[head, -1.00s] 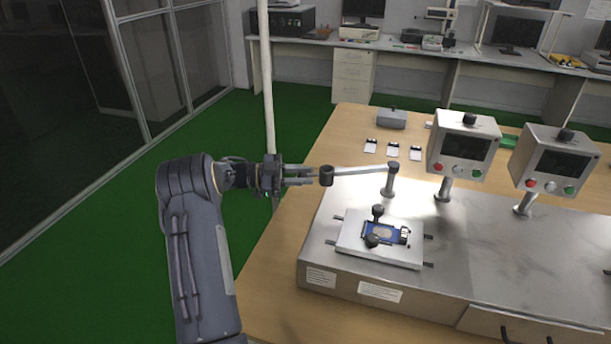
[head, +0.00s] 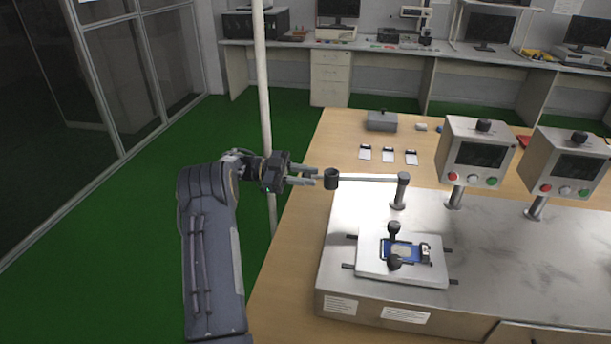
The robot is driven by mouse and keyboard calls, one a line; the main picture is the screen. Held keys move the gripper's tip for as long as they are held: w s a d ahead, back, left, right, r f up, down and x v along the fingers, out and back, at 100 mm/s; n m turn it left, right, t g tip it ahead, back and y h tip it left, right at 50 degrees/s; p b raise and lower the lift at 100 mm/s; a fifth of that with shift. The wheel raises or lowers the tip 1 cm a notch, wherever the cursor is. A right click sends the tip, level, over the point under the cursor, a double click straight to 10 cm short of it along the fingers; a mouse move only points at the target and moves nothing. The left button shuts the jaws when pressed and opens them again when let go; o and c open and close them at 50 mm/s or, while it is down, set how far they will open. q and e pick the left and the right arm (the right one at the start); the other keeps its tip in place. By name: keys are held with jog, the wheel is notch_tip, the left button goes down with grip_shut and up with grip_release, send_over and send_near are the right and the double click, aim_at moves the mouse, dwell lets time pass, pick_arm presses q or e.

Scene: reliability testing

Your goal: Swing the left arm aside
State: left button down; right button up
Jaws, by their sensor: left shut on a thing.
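A metal swing arm (head: 368,178) reaches left from the top of a short post (head: 400,192) on the grey test bench. Its free end carries a dark cylinder (head: 331,179), out past the bench's left edge. My left gripper (head: 314,180) comes in from the left and is shut on this dark cylinder. The fingertips are partly hidden at the cylinder. Below the swing arm, a blue device (head: 402,251) lies on a light metal plate (head: 376,266) between dark knobs. My right gripper is not in view.
The metal test bench (head: 480,250) stands on a wooden table (head: 300,235). Two control boxes (head: 475,150) (head: 566,165) stand on posts to the right. Several small cards and a grey box (head: 382,121) lie behind. A white pole (head: 262,90) rises behind my gripper. Green floor is free at left.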

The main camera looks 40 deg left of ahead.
pick_arm(q)
jog(key=shift+w+a+r, duration=0.1)
jog(key=shift+r, duration=0.05)
jog(key=c, duration=1.5)
grip_release()
jog(key=shift+o, duration=1.3)
jog(key=shift+w, duration=0.15)
jog(key=b+v, duration=0.1)
jog(key=v, duration=0.7)
